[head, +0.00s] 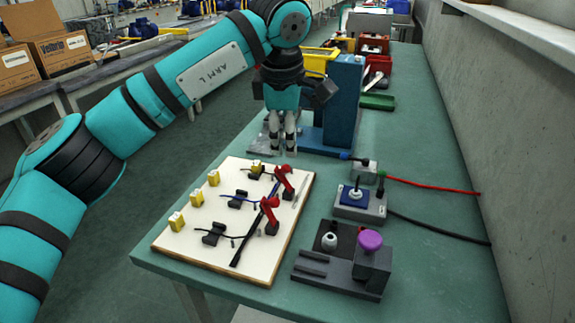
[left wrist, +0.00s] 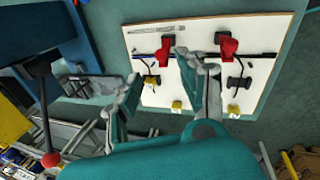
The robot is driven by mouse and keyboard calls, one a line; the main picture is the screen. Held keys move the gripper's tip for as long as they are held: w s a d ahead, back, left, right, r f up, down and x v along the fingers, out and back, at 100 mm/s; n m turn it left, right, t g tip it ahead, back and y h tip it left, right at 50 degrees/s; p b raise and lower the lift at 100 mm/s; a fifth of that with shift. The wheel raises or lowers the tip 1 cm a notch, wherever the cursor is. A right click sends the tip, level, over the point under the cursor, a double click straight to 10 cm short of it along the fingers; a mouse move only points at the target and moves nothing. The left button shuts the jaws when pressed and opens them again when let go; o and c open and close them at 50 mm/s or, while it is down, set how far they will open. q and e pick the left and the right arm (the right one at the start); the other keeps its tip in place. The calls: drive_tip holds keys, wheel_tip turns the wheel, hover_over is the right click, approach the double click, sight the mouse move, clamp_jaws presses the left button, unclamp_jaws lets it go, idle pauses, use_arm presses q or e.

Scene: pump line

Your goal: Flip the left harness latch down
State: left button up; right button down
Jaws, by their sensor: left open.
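A white board (head: 180,246) with a wooden edge lies on the green bench and carries a dark harness cable (head: 248,222). Two red latches stand raised on black bases along it: a far latch (head: 285,176) and a near latch (head: 269,206). The wrist view shows the far latch (left wrist: 167,47) on the left and the near latch (left wrist: 228,47) on the right. My left gripper (head: 282,151) hangs beyond the board's far edge, fingers down and apart, empty.
Several yellow clips (head: 213,178) stand on the board. A blue press stand (head: 343,100) rises close behind my gripper. To the right are a grey block with a blue top (head: 358,200) and a dark fixture with a purple knob (head: 370,240). A wall bounds the right.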

sight(288, 167)
use_arm(q)
drive_tip(key=x, duration=0.8)
drive_tip(key=shift+f+b, duration=0.25)
drive_tip(key=shift+b, duration=0.05)
use_arm(e)
drive_tip(key=shift+w+a+r, duration=0.1)
drive_tip(key=shift+w+r, duration=0.2)
drive_tip(key=shift+r, duration=0.3)
drive_tip(key=shift+w+r, duration=0.25)
drive_tip(key=shift+r, duration=0.3)
use_arm(q)
clamp_jaws()
